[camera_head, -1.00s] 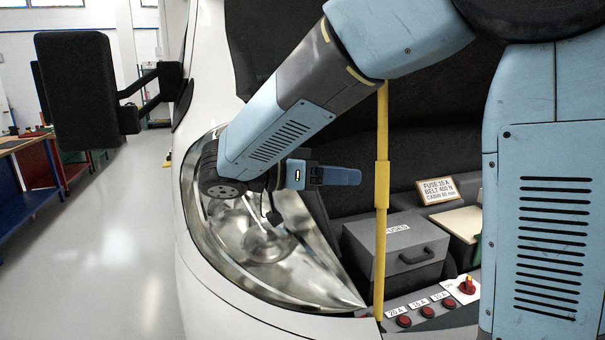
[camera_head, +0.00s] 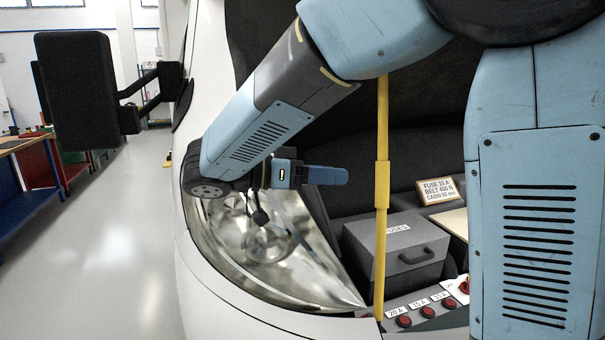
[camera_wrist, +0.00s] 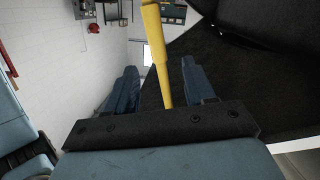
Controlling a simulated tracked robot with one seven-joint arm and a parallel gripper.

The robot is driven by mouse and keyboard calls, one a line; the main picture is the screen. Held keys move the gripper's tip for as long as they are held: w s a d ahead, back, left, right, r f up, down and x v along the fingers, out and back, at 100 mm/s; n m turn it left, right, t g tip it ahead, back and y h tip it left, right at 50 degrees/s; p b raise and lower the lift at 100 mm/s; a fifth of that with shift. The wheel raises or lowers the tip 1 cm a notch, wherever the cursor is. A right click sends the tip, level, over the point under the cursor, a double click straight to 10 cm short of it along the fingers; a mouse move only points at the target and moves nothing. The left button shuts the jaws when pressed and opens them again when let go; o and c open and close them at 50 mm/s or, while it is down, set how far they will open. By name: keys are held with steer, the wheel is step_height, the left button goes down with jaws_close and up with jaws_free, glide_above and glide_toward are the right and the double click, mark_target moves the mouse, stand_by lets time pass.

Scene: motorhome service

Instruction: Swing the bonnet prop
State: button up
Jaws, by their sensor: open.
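The yellow bonnet prop (camera_head: 381,240) stands upright at the front edge of the open engine bay, with a thicker sleeve midway up. In the wrist view the prop (camera_wrist: 157,50) runs from the top down into the gap between the two blue fingers. My gripper (camera_head: 345,176) is to the left of the prop in the head view, its finger pointing right at the height of the sleeve, with a gap before the prop. In the wrist view my gripper (camera_wrist: 160,85) is open, one finger on each side of the prop, and not closed on it. The prop's top is hidden behind my arm.
A grey fuse box (camera_head: 396,250) is right behind the prop. A sign (camera_head: 438,190) stands beyond it. Red buttons (camera_head: 404,321) line the bay's front. The headlight (camera_head: 265,245) lies below my gripper. A black mirror (camera_head: 77,90) is at left.

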steer(key=shift+s+a+r, duration=0.15)
steer(key=shift+a, duration=0.95)
steer(key=shift+s+a+r, duration=0.15)
steer(key=shift+a, duration=0.9)
